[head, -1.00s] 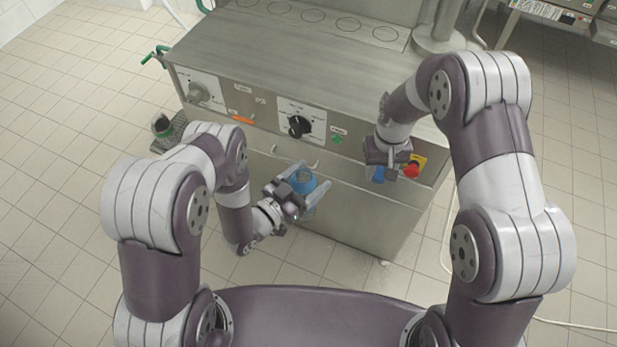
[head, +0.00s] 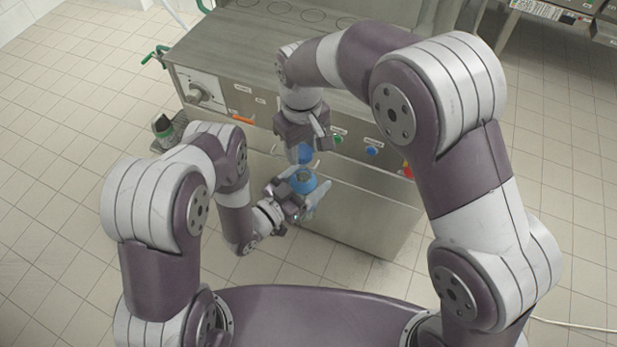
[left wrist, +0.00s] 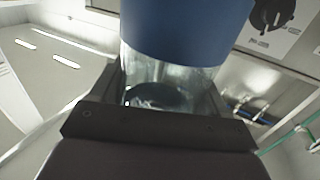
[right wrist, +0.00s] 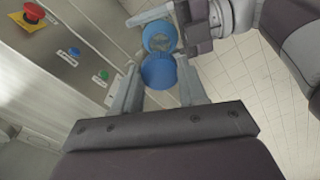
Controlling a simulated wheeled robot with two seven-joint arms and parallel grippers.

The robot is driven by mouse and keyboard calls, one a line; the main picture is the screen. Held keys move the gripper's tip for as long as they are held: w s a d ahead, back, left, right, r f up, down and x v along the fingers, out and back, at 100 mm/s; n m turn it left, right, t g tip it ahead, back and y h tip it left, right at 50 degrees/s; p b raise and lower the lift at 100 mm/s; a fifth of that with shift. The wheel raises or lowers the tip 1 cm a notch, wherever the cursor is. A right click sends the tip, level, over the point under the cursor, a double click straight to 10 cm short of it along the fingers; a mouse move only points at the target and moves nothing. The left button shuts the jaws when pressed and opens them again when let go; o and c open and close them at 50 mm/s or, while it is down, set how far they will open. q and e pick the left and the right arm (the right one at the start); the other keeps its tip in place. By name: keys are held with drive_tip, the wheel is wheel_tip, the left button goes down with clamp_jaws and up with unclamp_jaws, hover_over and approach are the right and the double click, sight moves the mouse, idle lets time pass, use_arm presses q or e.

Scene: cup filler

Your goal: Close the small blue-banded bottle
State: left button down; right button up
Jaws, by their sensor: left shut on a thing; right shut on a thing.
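The small bottle (head: 304,184) has a wide blue band and an open top in the head view. My left gripper (head: 302,193) is shut around it and holds it in front of the machine. In the left wrist view the bottle (left wrist: 187,30) shows its blue band and clear glass between the fingers. My right gripper (head: 302,147) is shut on a blue cap (head: 305,155), just above and behind the bottle's mouth in the head view. In the right wrist view the cap (right wrist: 158,72) sits between the fingertips, with the bottle's open mouth (right wrist: 160,40) beyond it. Cap and bottle look apart.
The steel machine (head: 355,205) stands close behind both grippers. Its front carries a green button (head: 338,139), a blue button (head: 372,151) and a red button (head: 408,171). Tiled floor lies around.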

sight(303, 172)
drive_tip(key=shift+a+f, duration=0.1)
drive_tip(key=shift+f, duration=1.95)
drive_tip(key=shift+f, duration=0.9)
drive_tip(key=shift+f, duration=0.55)
